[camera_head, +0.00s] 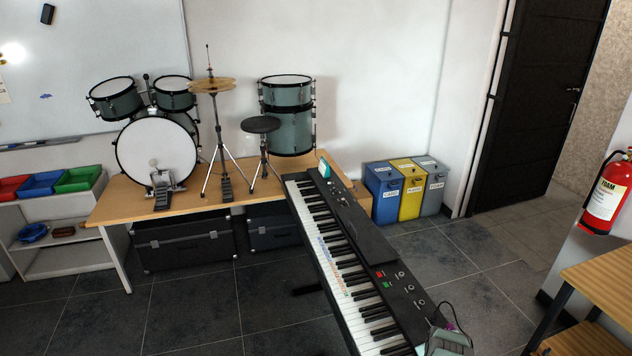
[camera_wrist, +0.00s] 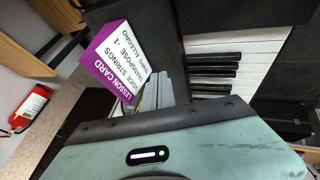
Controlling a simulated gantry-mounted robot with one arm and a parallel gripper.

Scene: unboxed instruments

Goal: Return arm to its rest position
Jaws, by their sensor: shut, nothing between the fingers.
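My gripper (camera_wrist: 158,92) shows in the wrist view with its grey fingers shut and nothing between them. The fingers point at the keyboard, just beside a purple and white lesson card (camera_wrist: 120,62), and partly overlap it in the picture. I cannot tell whether they touch it. In the head view, what looks like my grey-green gripper (camera_head: 445,343) is at the bottom edge, over the near end of the electronic keyboard (camera_head: 350,245). A thin purple edge shows behind it. White and black keys (camera_wrist: 225,65) lie right of the fingers in the wrist view.
A drum set (camera_head: 157,150) stands on a wooden table at the back. Blue, yellow and grey bins (camera_head: 411,190) stand right of the keyboard. A fire extinguisher (camera_head: 608,193) hangs on the right wall above a wooden desk (camera_head: 603,285).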

